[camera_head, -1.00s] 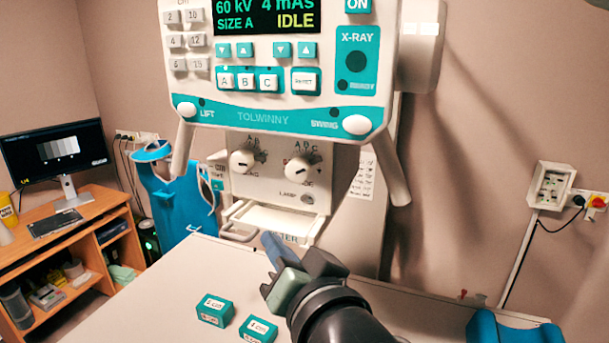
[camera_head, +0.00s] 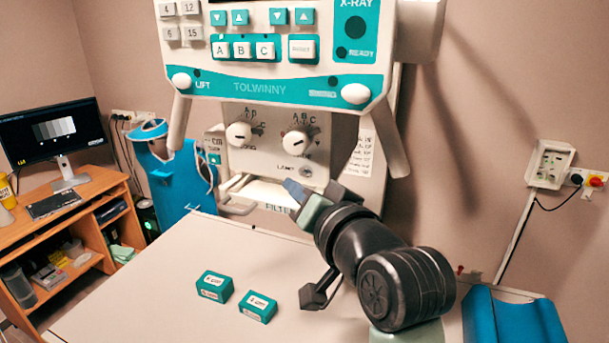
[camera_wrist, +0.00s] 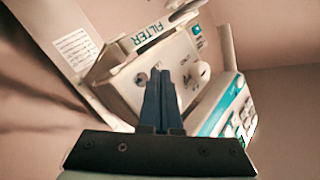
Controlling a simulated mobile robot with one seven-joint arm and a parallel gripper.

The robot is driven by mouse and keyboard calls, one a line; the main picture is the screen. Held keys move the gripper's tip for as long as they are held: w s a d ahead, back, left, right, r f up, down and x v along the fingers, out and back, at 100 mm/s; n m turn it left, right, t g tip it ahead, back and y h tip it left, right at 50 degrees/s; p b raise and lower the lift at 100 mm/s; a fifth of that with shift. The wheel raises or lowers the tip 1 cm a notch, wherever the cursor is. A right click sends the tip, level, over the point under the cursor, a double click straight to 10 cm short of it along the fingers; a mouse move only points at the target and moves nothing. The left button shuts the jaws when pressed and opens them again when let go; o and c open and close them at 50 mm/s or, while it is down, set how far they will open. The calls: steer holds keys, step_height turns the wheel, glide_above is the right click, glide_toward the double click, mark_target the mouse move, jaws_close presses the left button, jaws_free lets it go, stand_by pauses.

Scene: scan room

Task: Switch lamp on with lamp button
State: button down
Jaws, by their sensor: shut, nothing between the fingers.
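The lower panel (camera_head: 268,160) of the X-ray machine carries two white knobs and a small round button (camera_head: 306,171) at its lower right. The short label beside the button is too blurred to read for certain. The panel also shows in the wrist view, with what looks like the button (camera_wrist: 141,78) left of my fingers. My gripper (camera_head: 291,187) is shut and empty, its blue fingertips just below and left of the button in the head view. In the wrist view the closed fingers (camera_wrist: 160,75) point at the panel; I cannot tell whether they touch it.
The control console (camera_head: 275,85) overhangs the panel. A filter tray (camera_head: 262,192) sits below it. Two teal blocks (camera_head: 214,286) (camera_head: 258,307) lie on the white table (camera_head: 150,290). A blue cushion (camera_head: 512,318) is at the right. A desk with a monitor (camera_head: 55,130) stands left.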

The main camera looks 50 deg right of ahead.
mark_target(291, 169)
steer(key=shift+w+d, duration=0.25)
steer(key=shift+d, duration=0.45)
steer(key=shift+d, duration=0.1)
stand_by(1.5)
steer(key=shift+w+d, duration=0.2)
steer(key=shift+d, duration=0.1)
steer(key=shift+w+d, duration=0.15)
steer(key=shift+d, duration=0.2)
stand_by(0.6)
stand_by(0.4)
steer(key=shift+s+a+p, duration=0.35)
steer(key=shift+a+p, duration=0.05)
steer(key=shift+a, duration=0.35)
steer(key=a, duration=0.1)
steer(key=s+a, duration=0.1)
steer(key=a, duration=0.1)
steer(key=s+a, duration=0.1)
steer(key=shift+a+p, duration=0.3)
steer(key=shift+p, duration=0.1)
